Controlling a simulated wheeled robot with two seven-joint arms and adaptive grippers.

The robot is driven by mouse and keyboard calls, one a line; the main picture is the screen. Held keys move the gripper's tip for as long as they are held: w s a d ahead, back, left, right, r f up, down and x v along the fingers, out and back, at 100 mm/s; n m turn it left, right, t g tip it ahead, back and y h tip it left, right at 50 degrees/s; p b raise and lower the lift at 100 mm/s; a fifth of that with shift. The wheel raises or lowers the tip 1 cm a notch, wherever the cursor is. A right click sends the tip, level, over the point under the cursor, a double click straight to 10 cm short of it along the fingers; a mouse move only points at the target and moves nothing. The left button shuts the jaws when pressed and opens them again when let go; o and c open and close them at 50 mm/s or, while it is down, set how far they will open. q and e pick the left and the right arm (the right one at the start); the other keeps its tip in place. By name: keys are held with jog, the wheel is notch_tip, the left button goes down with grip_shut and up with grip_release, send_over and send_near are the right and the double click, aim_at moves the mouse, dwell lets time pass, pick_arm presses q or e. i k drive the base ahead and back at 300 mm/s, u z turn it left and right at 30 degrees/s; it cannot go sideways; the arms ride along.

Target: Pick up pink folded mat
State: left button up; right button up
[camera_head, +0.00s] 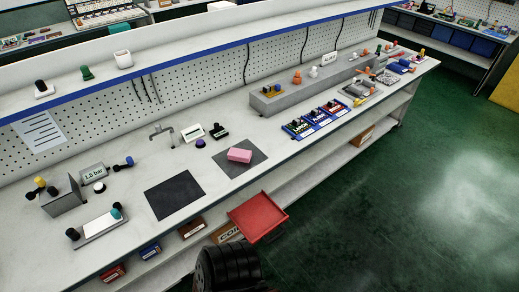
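The pink folded mat (239,155) is a small, thick pink block lying on a dark grey square mat (257,167) near the front edge of the long white workbench (133,217). Nothing touches the pink mat from above, and its top and front side are in plain sight. Neither of my grippers shows in the head view.
A bare dark mat (174,198) lies to the left. A purple round piece (200,143) and a black-handled stamp (218,132) stand behind the pink mat. Blue-edged boards (321,117) lie to the right. A red tray (258,217) juts out below the bench front.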

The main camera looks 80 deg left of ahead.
aim_at(244, 156)
jog(key=u, duration=0.45)
jog(key=i, duration=1.55)
jog(key=u, duration=1.9)
jog(key=i, duration=0.95)
jog(key=u, duration=1)
